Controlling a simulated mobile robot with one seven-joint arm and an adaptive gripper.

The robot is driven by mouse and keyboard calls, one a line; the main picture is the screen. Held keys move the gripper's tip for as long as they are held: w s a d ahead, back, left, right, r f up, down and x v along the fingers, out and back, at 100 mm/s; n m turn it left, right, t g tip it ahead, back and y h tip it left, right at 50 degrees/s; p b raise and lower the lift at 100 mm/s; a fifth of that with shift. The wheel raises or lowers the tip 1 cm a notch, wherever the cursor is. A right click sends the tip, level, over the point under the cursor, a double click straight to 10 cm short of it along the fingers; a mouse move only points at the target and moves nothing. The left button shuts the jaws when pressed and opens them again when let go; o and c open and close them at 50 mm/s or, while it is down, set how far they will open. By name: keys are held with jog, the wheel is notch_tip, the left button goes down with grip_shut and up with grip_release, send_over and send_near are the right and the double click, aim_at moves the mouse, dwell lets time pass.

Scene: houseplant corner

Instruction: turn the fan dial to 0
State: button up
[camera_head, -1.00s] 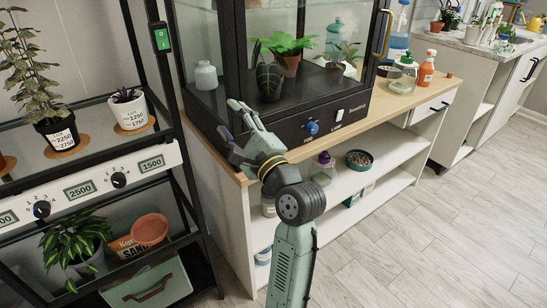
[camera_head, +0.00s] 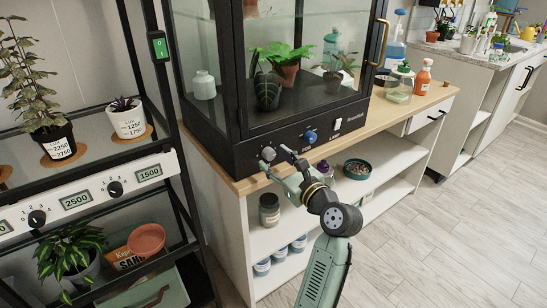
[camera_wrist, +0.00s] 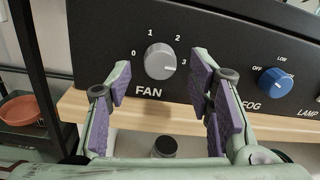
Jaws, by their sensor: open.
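The grey fan dial (camera_wrist: 160,61) is on the black front panel of the glass cabinet, above the word FAN, with marks 0 to 3 around it. Its pointer line appears to face right, near the 3. In the head view, the dial (camera_head: 268,153) shows at the panel's left part, just beyond my fingers. My gripper (camera_wrist: 163,88) is open and empty, with purple-padded fingers spread to either side of the dial and apart from it. My gripper also shows in the head view (camera_head: 280,163).
A blue fog dial (camera_wrist: 275,82) is right of my right finger, with a lamp switch (camera_head: 337,124) beyond it. The wooden counter edge (camera_wrist: 78,104) runs below the panel. A plant rack with dials (camera_head: 115,188) stands at the left.

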jog(key=shift+x, duration=0.85)
jog(key=shift+c, duration=0.2)
grip_shut()
